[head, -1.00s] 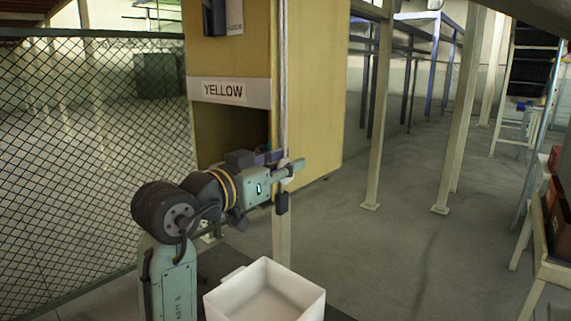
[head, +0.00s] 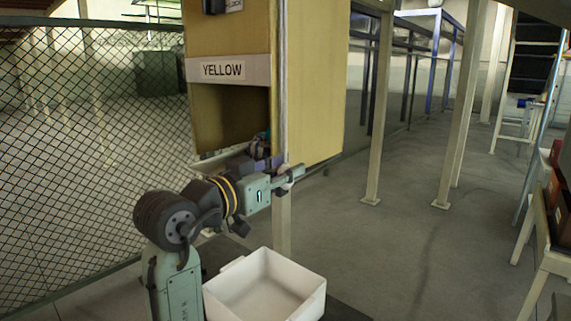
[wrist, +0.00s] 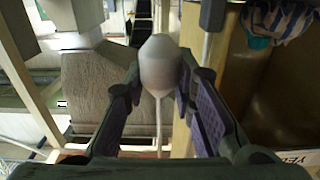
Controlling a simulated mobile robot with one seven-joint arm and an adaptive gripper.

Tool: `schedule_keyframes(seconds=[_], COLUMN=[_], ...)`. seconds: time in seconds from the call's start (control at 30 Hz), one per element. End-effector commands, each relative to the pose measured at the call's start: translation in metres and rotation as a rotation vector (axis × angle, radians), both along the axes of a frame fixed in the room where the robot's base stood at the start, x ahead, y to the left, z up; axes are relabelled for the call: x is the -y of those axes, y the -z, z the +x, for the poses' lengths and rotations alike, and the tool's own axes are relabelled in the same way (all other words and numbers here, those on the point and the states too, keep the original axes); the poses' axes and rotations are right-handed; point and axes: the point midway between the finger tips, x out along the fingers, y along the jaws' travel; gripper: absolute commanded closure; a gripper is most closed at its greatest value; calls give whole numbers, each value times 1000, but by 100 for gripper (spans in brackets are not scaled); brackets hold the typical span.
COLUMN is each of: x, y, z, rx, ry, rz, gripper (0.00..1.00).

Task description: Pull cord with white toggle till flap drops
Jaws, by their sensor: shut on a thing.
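My gripper (head: 287,177) is in front of the yellow cabinet's (head: 312,90) right front corner post. In the wrist view, its purple-padded fingers (wrist: 160,88) are shut on the white toggle (wrist: 160,62), an egg-shaped knob with its pale cord (wrist: 159,125) running in line with it. In the head view the fingers mostly hide the toggle. The cabinet has a dark opening below a YELLOW label (head: 223,70). A pale ledge (head: 213,158) shows at the opening's lower edge; I cannot tell whether it is the flap. My arm hides part of it.
A blue and teal cloth item (wrist: 280,18) shows inside the opening. A white open bin (head: 265,290) stands below my gripper. Wire fence (head: 80,150) is to the left, metal posts (head: 380,110) and a shelf with red boxes (head: 560,190) to the right. The floor between is clear.

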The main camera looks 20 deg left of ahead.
Motion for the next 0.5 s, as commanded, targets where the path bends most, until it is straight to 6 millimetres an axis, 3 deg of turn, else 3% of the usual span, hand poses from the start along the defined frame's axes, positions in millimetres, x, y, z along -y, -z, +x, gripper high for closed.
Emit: schedule_keyframes(seconds=[0.03, 0.33, 0.37, 0.5], x=[0, 0, 0, 0], y=[10, 9, 8, 8], z=[0, 0, 0, 0], rx=[-1, -2, -2, -2], ry=[1, 1, 1, 0], rz=[-2, 0, 0, 0], gripper=[100, 100, 75, 66])
